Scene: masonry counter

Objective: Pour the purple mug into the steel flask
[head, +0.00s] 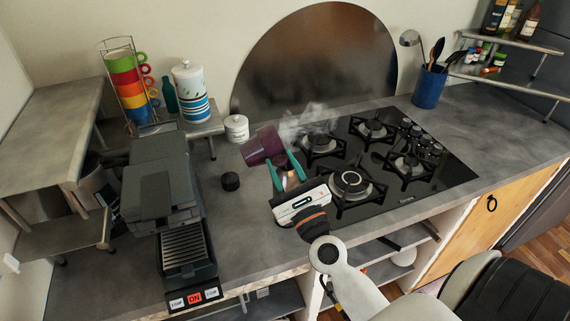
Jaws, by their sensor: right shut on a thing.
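The purple mug (262,146) is tilted well over to the left, above the counter and beside the cooktop's left edge. My right gripper (279,158) comes up from the lower right, its teal fingers shut on the mug. A small shiny metallic patch (290,179) shows between the fingers; I cannot tell whether it is the steel flask or part of the gripper. No flask shows clearly elsewhere. My left gripper is not in view.
A black gas cooktop (447,178) lies right of the mug, with pale vapour above its left burner. A coffee machine (160,190) stands left. Grey counter (235,225) is clear in front.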

